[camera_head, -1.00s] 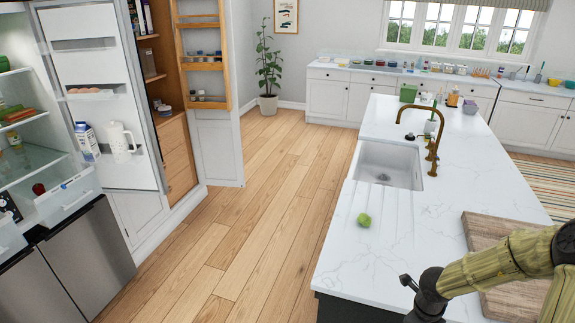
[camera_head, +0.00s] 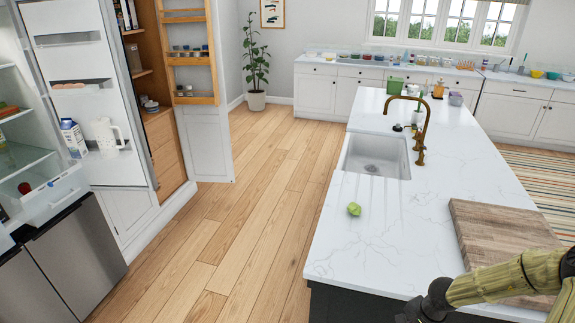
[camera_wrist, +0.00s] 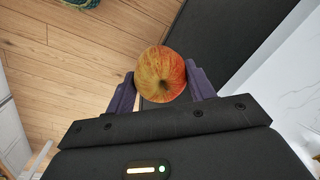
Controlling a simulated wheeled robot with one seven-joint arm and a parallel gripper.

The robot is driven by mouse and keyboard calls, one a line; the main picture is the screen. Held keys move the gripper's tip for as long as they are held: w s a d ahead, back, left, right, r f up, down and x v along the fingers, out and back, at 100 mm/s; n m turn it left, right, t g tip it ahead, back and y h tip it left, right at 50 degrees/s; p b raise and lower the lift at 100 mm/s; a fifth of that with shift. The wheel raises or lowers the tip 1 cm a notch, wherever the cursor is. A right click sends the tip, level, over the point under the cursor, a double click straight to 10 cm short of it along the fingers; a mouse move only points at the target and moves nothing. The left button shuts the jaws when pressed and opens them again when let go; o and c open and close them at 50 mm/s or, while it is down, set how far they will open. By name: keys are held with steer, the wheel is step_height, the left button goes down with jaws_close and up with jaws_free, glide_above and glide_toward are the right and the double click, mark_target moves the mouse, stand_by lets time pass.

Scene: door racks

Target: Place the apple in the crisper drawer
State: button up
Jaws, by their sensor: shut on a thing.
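The apple (camera_wrist: 160,73), red and yellow, is between the two fingers of my gripper (camera_wrist: 161,85) in the wrist view. My gripper is shut on it, and wooden floor and a dark panel show behind. In the head view part of my arm is at the lower right by the island, and the apple is not visible there. The open fridge stands at the left of the head view. A pulled-out clear-fronted drawer (camera_head: 55,193), perhaps the crisper, sits low in it. A small dark red item (camera_head: 24,188) is at the drawer's left; I cannot tell what it is.
The white island (camera_head: 340,238) has a sink (camera_head: 376,156), a green item (camera_head: 354,209) and a wooden board (camera_head: 500,240). The open fridge door (camera_head: 85,90) holds a carton (camera_head: 73,138) and a white jug (camera_head: 108,137). Wooden floor (camera_head: 235,220) lies clear between fridge and island.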

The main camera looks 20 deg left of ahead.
steer(key=f+n, duration=0.1)
steer(key=n, duration=0.2)
steer(key=d+f+n, duration=0.1)
steer(key=n, duration=0.1)
steer(key=shift+d+f+n+y, duration=0.1)
steer(key=shift+f+n+y, duration=0.2)
steer(key=shift+f, duration=0.05)
steer(key=n, duration=0.1)
steer(key=f+n, duration=0.1)
steer(key=n, duration=0.1)
steer(key=shift+w+d+f+g+b, duration=0.1)
steer(key=shift+d+f+g+b, duration=0.15)
steer(key=shift+d+g+b, duration=0.15)
steer(key=shift+d+f+n, duration=0.2)
steer(key=shift+n, duration=0.4)
steer(key=shift+a, duration=0.3)
steer(key=shift+s, duration=0.2)
